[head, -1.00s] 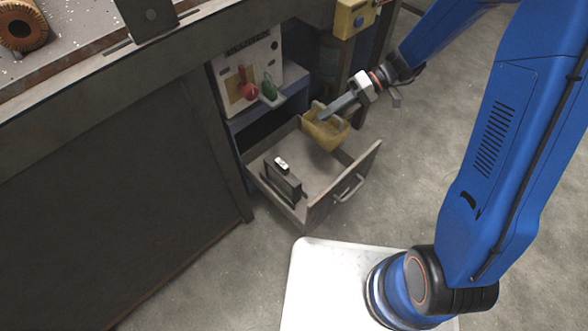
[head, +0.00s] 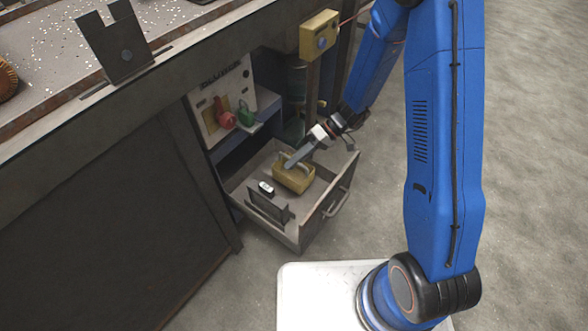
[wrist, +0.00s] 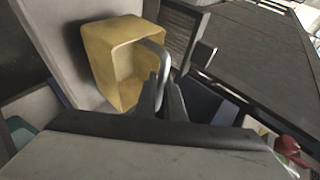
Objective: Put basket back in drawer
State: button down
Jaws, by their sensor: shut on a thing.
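The yellow basket (head: 294,178) is inside the open drawer (head: 318,215), toward its right and back side. It also shows in the wrist view (wrist: 118,60), with its hollow inside facing the camera. My gripper (head: 291,165) comes in from the upper right and is shut on the basket's handle. In the wrist view the gripper's fingers (wrist: 165,95) close around the grey handle (wrist: 156,62). I cannot tell whether the basket's underside touches the drawer floor.
A dark upright block (head: 268,207) with a small white-topped item (head: 266,188) stands in the drawer's left front part. A panel with red and green handles (head: 225,108) is behind the drawer. The bench side is at the left.

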aim_at(295, 178)
jog(key=shift+f, duration=2)
jog(key=shift+f, duration=0.15)
jog(key=c, duration=1.9)
grip_release()
jog(key=shift+o, duration=0.2)
jog(key=shift+w+d+r, duration=0.15)
jog(key=shift+d+r, duration=0.1)
jog(key=shift+r, duration=0.05)
jog(key=v, duration=1.1)
jog(key=shift+d+r, duration=0.1)
jog(key=shift+d, duration=0.15)
